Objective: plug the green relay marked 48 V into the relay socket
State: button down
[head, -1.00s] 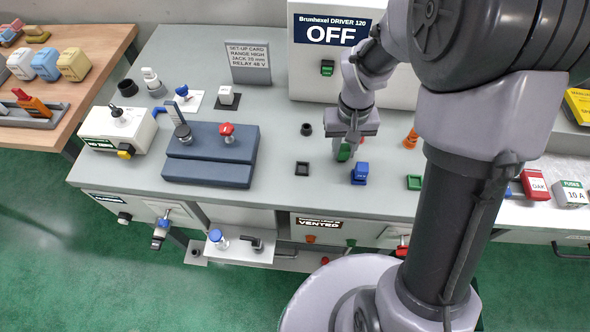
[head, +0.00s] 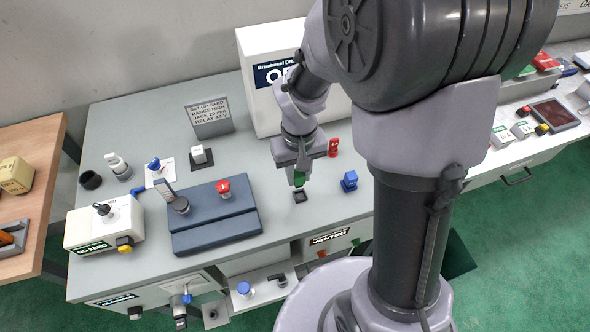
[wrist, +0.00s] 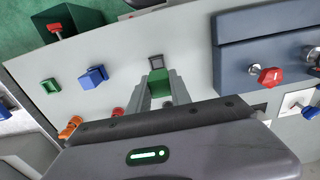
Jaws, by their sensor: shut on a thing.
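My gripper (head: 299,172) is shut on a green relay (head: 299,180), which hangs below the jaws. In the wrist view the green relay (wrist: 157,84) sits between the two fingers; no marking on it is readable. The relay socket (head: 300,196), a small dark square on the grey bench top, lies just under and in front of the relay. The socket also shows in the wrist view (wrist: 156,62), right beyond the relay's end. I cannot tell whether relay and socket touch.
A blue block (head: 349,181) stands right of the socket, and a red part (head: 333,147) behind it. A dark blue fixture (head: 214,216) with a red knob lies to the left. The set-up card (head: 210,119) and the white driver box (head: 262,82) stand behind.

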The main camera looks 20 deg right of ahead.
jog(key=shift+d+f, duration=0.15)
jog(key=shift+d, duration=0.25)
notch_tip(320, 180, down, 5)
jog(key=b, duration=0.4)
jog(key=shift+a+r, duration=0.1)
jog(key=shift+r, duration=0.1)
jog(key=shift+f+b, duration=0.9)
jog(key=shift+f, duration=0.1)
dwell(0.4)
jog(key=c, duration=1.1)
grip_release()
jog(key=o, duration=0.4)
jog(key=shift+r, duration=0.2)
